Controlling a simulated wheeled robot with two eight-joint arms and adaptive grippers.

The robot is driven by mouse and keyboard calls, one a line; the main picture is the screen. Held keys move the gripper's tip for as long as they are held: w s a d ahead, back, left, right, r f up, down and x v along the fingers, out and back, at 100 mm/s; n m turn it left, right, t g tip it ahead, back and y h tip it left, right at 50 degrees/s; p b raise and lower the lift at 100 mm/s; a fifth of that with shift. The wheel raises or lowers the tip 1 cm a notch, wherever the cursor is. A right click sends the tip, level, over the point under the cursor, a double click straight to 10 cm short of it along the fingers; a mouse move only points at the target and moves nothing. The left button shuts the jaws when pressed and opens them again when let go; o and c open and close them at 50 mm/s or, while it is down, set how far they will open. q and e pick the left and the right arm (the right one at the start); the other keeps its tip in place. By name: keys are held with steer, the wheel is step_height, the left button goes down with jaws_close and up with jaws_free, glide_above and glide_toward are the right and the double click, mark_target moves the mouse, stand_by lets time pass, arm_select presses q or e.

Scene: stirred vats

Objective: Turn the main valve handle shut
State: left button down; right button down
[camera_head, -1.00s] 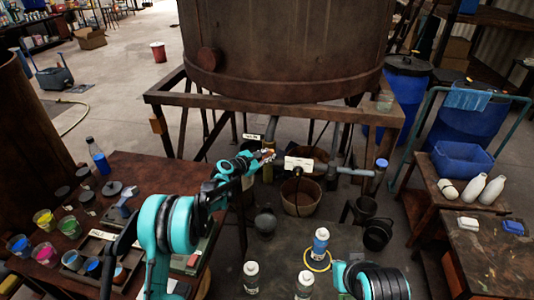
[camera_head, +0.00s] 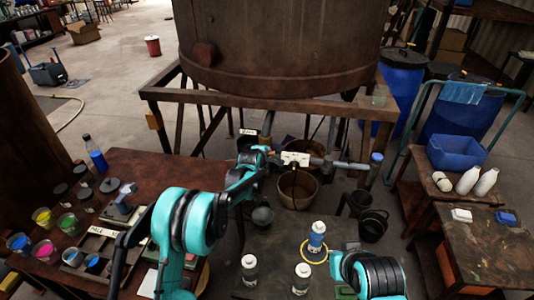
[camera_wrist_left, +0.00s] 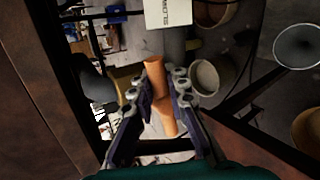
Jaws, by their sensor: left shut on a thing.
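My left gripper (camera_head: 269,157) reaches under the big rusty vat (camera_head: 275,45), just left of a white label plate (camera_head: 296,159) on the pipework. In the left wrist view my left gripper (camera_wrist_left: 156,88) is shut on an orange handle (camera_wrist_left: 155,70), with a finger on either side of it. The handle stands tilted slightly to the left at its top. The label plate (camera_wrist_left: 167,12) shows above it, its writing unreadable to me. In the head view the handle is mostly hidden by the gripper.
A grey pipe (camera_head: 345,165) runs right from the label. A brown bucket (camera_head: 297,190) stands below it. The vat's rusty frame (camera_head: 265,96) is just above my left arm. White bottles (camera_head: 249,270) stand on the front table. Paint cups (camera_head: 43,218) stand on the left table.

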arm_select(q)
steer(key=shift+f+m+y, duration=0.15)
steer(key=shift+m+y, duration=0.25)
steer(key=shift+y, duration=0.1)
stand_by(0.3)
steer(key=c, duration=1.5)
jaws_free()
steer(key=shift+o, duration=0.2)
steer(key=v, duration=1.2)
steer(key=shift+d, duration=0.2)
